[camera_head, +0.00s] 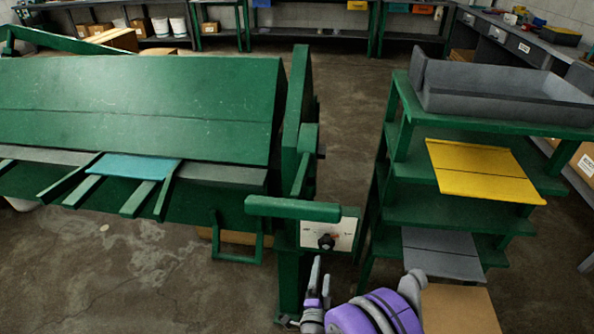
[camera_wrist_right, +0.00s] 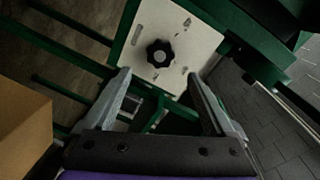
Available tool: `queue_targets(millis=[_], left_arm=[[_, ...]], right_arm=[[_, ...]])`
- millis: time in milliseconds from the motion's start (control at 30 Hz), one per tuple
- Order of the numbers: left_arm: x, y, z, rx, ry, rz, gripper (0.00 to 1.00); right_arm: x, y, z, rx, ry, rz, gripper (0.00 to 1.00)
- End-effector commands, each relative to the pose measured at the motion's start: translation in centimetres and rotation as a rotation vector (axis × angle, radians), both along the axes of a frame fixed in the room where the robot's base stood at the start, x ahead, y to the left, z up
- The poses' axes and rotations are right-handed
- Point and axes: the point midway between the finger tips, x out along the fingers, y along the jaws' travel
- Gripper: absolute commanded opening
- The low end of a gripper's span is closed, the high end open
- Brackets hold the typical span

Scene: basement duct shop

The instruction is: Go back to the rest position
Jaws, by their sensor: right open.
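My right gripper (camera_head: 318,277) is low in the head view, at the bottom middle, in front of the green machine (camera_head: 140,105). In the right wrist view its two grey fingers (camera_wrist_right: 160,105) stand wide apart with nothing between them. Beyond them is a white plate (camera_wrist_right: 185,35) with a black knob (camera_wrist_right: 160,53). The plate (camera_head: 345,232) and knob (camera_head: 326,241) also show in the head view, just above the gripper. I cannot tell the exact gap to them. My left gripper is not in view.
A green shelf rack (camera_head: 400,165) stands at right, with a grey tray (camera_head: 500,95) on top, a yellow sheet (camera_head: 483,172) and a grey sheet (camera_head: 442,253). A cardboard box (camera_head: 458,308) is by my right arm. A blue sheet (camera_head: 133,167) lies on the machine. Floor (camera_head: 345,110) behind is clear.

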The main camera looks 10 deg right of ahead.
Motion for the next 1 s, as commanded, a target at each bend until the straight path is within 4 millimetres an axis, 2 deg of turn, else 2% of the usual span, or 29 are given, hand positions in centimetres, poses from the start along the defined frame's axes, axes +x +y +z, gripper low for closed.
queue_targets(millis=[167, 367, 433, 533, 667, 767, 1000], left_arm=[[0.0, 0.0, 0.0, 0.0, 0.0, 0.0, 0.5], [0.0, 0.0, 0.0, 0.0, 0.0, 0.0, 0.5], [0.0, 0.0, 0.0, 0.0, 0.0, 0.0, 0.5], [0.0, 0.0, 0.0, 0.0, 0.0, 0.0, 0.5], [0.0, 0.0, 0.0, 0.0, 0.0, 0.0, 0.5], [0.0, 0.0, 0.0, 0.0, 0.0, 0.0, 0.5], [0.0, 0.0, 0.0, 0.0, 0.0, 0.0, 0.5]], right_arm=[[0.4, 0.4, 1.2, -0.024, 0.0, 0.038, 0.9], [1.4, 2.9, 6.6, -0.173, 0.036, 0.261, 0.9], [1.0, 3.9, 8.3, -0.245, 0.073, 0.363, 0.9], [-0.2, 5.0, 9.8, -0.348, 0.148, 0.497, 0.9], [-3.3, 5.6, 10.4, -0.475, 0.283, 0.656, 0.9], [-6.5, 5.1, 10.0, -0.568, 0.413, 0.76, 0.9], [-15.9, 1.7, 7.8, -0.734, 0.764, 0.927, 0.9]])
